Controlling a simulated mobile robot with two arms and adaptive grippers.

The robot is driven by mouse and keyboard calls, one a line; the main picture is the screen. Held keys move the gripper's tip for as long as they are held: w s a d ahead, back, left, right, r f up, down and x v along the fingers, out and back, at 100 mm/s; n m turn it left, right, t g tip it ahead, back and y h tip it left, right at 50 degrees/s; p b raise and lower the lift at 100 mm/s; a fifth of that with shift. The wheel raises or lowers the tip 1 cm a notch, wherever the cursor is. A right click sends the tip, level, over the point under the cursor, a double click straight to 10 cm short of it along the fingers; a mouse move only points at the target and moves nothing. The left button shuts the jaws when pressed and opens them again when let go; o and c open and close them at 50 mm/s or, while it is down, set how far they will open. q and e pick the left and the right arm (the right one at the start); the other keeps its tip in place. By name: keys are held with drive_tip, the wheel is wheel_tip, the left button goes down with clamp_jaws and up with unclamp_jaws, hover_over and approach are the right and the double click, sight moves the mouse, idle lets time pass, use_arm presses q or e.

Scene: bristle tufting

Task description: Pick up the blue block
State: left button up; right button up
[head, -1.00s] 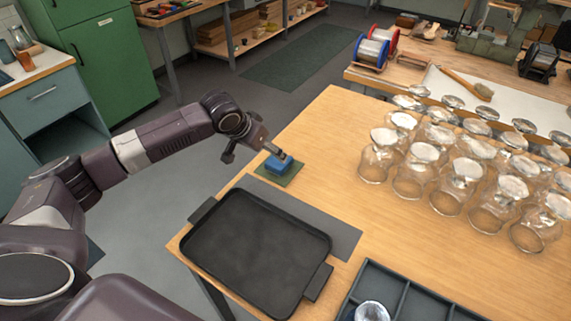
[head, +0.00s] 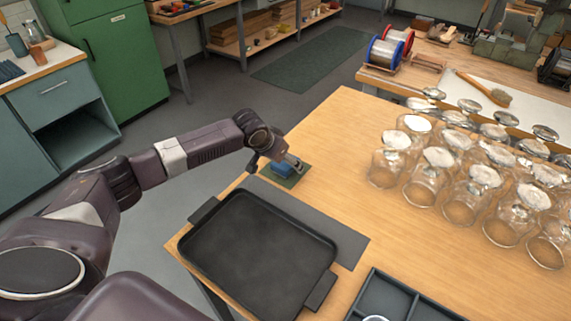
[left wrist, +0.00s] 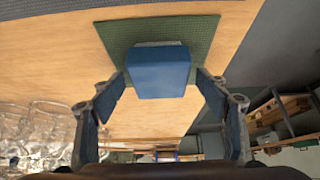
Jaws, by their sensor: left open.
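The blue block (head: 281,171) sits on a small green mat (head: 296,179) near the table's left edge in the head view. In the left wrist view the blue block (left wrist: 159,72) lies ahead between the fingers, on the green mat (left wrist: 203,32). My left gripper (head: 292,166) is at the block in the head view and partly covers it. In the left wrist view the left gripper (left wrist: 160,92) is open, with one finger to each side of the block. Whether the fingers touch it is unclear. My right gripper is not in view.
A black tray (head: 325,240) lies on a grey mat (head: 350,244) close in front of the block. Several glass jars (head: 465,206) stand to the right. A compartment tray (head: 371,283) is at the bottom edge. The wooden table (head: 335,130) is clear beyond the green mat.

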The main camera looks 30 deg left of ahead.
use_arm(q)
drive_tip(key=shift+w+f, duration=0.15)
drive_tip(key=shift+c, duration=0.4)
drive_tip(key=c, duration=1.2)
wheel_tip(320, 180, up, 20)
drive_tip(key=b, duration=0.1)
